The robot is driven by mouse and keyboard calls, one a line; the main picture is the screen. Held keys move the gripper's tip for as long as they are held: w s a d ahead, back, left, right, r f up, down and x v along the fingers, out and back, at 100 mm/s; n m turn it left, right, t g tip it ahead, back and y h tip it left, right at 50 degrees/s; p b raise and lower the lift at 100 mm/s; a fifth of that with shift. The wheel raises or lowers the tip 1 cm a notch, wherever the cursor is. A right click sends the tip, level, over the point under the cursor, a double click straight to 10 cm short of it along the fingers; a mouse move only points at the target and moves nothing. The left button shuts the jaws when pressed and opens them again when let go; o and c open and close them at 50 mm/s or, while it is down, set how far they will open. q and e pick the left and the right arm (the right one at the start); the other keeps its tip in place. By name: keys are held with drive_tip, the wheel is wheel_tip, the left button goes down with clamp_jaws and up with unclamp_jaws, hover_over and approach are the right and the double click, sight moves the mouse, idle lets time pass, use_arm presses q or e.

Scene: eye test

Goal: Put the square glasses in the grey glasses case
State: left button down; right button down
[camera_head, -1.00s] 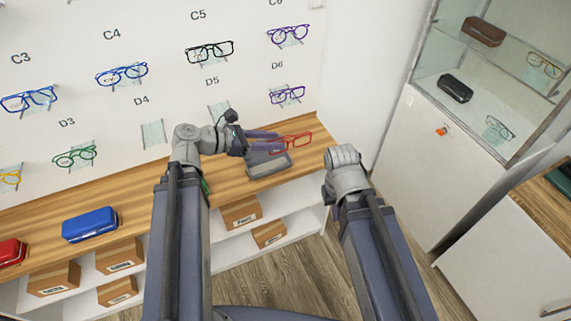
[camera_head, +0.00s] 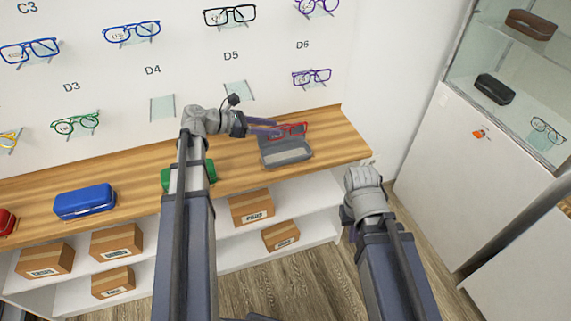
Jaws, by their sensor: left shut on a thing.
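The red-framed glasses (camera_head: 294,130) look square-rimmed and are held at the tips of my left gripper (camera_head: 275,128), which reaches in from the left. The grey glasses case (camera_head: 288,157) lies open on the wooden counter, just below the glasses in the picture. The glasses overlap the case's back part; I cannot tell whether they touch it. My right gripper (camera_head: 347,215) is in front of the counter's right end, away from the case; its fingers are mostly hidden by its own wrist.
A green case (camera_head: 205,172) is partly behind my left arm. A blue case (camera_head: 85,201) and a red case (camera_head: 6,222) stand further left on the counter (camera_head: 330,146). Other glasses hang on the wall behind. Cardboard boxes (camera_head: 117,242) fill the shelf below. A glass cabinet (camera_head: 520,75) stands right.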

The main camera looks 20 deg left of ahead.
use_arm(q)
drive_tip(key=shift+f+b, duration=4.9)
drive_tip(key=shift+b, duration=0.05)
drive_tip(key=shift+f, duration=0.1)
drive_tip(key=shift+f, duration=0.15)
drive_tip(key=c, duration=0.7)
unclamp_jaws()
drive_tip(key=shift+c, duration=0.2)
